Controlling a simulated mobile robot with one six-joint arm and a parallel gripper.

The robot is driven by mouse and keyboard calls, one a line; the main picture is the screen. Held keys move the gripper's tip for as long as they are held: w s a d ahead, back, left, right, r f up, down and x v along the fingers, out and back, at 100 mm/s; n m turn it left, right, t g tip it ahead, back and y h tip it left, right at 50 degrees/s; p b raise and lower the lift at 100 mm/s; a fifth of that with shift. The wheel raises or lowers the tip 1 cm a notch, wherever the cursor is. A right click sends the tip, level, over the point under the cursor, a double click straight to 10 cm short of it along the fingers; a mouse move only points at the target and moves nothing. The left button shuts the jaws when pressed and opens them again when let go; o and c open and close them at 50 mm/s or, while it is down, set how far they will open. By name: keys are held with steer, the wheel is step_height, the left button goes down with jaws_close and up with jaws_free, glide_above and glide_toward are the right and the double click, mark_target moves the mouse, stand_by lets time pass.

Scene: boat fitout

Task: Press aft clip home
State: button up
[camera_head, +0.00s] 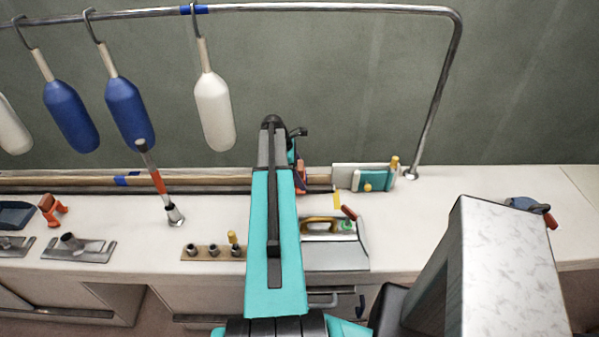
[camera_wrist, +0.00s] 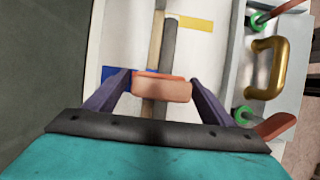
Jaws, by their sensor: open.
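In the wrist view, an orange-pink block (camera_wrist: 162,90), which looks like a clip, sits across the wooden strip (camera_wrist: 156,40) and the dark grey strip beside it. My gripper (camera_wrist: 160,78) is open, with a purple finger on each side of this block. I cannot tell whether the fingers touch it or how far down it is seated. In the head view, my gripper (camera_head: 298,160) is at the long rail (camera_head: 215,182) along the back of the counter. An orange part (camera_head: 301,184) shows there beside my arm, which hides much of the rail.
A plate with a gold handle (camera_head: 320,222) lies right of my arm. A white and teal block (camera_head: 374,180) stands at the rail's right end. A socket strip (camera_head: 200,253) and an orange clamp (camera_head: 52,209) are to the left. Fenders (camera_head: 213,112) hang above.

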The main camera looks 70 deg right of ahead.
steer(key=c, duration=1.5)
steer(key=shift+o, duration=0.2)
steer(key=shift+a+f, duration=0.1)
steer(key=shift+f, duration=0.6)
steer(key=o, duration=1.4)
steer(key=shift+f, duration=0.1)
steer(key=shift+b+v, duration=1.9)
steer(key=shift+v, duration=5.1)
